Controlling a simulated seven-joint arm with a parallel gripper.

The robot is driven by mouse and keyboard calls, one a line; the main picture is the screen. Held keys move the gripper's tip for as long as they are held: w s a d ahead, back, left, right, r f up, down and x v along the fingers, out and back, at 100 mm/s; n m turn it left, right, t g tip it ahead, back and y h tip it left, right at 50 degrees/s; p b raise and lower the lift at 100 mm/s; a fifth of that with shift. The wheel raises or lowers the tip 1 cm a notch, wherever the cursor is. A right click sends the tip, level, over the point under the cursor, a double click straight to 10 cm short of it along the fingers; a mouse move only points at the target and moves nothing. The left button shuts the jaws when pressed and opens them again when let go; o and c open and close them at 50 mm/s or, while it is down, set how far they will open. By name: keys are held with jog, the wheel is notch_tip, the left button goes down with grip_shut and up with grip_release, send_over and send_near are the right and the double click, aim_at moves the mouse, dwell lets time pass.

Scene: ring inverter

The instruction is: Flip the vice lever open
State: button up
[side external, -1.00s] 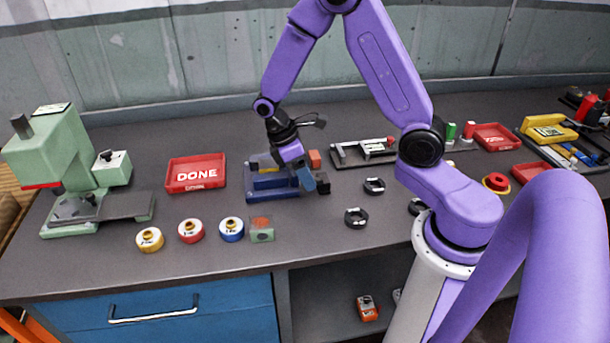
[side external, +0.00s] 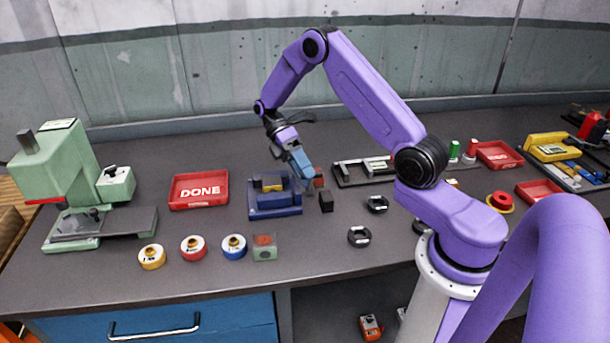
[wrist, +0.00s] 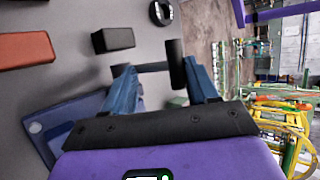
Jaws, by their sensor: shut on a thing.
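The blue vice (side external: 275,210) sits on the bench, with a yellow piece (side external: 272,184) between its jaws. My gripper (side external: 306,176) is just to the right of the vice and angled down. In the wrist view, my gripper's blue fingers (wrist: 162,85) stand apart, around the vice lever. The lever (wrist: 150,67) shows there as a grey bar with a black grip crossing between the fingertips. Part of the vice base (wrist: 85,120) shows at lower left in that view. In the side view the fingers mostly hide the lever.
A black block (side external: 326,202) and a red-orange block (side external: 319,181) lie right of the vice. Black rings (side external: 359,236) lie further right. The red DONE tray (side external: 199,191) is left. A green press (side external: 70,180) stands far left.

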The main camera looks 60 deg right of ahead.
jog(key=shift+d+f+g, duration=0.25)
jog(key=shift+g, duration=0.15)
jog(key=shift+y, duration=0.3)
jog(key=o, duration=1.6)
jog(key=shift+c, duration=0.2)
jog(key=shift+w, duration=0.1)
jog(key=shift+r, duration=0.1)
notch_tip(320, 180, up, 8)
jog(key=w, duration=0.2)
jog(key=shift+w+d+r, duration=0.2)
jog(key=shift+d+r, duration=0.05)
jog(key=shift+d, duration=0.2)
jog(key=shift+a, duration=0.1)
